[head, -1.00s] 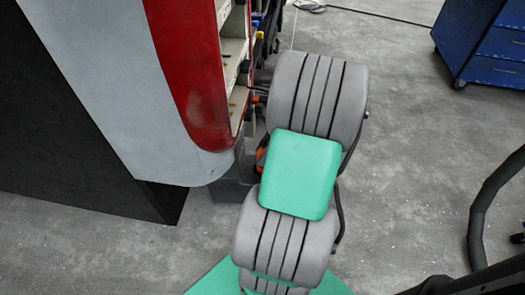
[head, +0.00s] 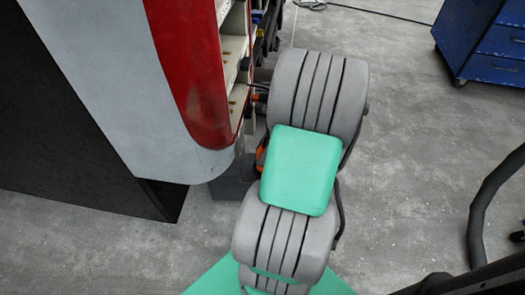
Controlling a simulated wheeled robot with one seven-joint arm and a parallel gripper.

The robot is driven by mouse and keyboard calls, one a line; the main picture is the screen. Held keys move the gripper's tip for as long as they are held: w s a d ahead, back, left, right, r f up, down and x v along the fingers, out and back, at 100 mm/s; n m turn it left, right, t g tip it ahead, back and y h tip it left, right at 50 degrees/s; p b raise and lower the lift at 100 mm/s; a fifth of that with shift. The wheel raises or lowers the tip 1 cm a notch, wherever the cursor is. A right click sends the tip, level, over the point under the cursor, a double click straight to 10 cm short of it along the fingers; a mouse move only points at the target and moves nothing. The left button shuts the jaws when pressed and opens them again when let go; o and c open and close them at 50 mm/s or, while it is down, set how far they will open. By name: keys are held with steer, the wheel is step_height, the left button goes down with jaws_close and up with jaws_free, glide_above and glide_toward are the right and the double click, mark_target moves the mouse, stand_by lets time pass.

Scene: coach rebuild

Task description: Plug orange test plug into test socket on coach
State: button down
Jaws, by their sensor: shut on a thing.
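The coach (head: 170,90) is a white and red body at the left in the head view. Its open side shows pale compartments (head: 234,45). My arm hides most of my gripper (head: 263,91); only a small dark part shows between the arm and the coach. A small orange piece (head: 257,98), which looks like the test plug, is at that part, close to the coach's open side. My gripper appears shut on it. I cannot make out the test socket or whether the plug touches it.
Another orange part (head: 261,158) shows partly behind my arm. A blue drawer cabinet (head: 485,45) on wheels stands at the upper right. A dark hose (head: 483,205) curves at the right. A dark panel (head: 75,130) is at the left. Grey floor (head: 405,140) is clear between arm and cabinet.

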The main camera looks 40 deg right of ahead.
steer(key=shift+f+b, duration=0.3)
steer(key=shift+f, duration=0.7)
steer(key=shift+r+p, duration=0.2)
steer(key=shift+p, duration=0.3)
steer(key=shift+f, duration=0.1)
stand_by(0.4)
steer(key=shift+p, duration=1.15)
steer(key=shift+f+b, duration=0.3)
steer(key=shift+f, duration=0.35)
stand_by(0.6)
steer(key=c, duration=1.2)
jaws_free()
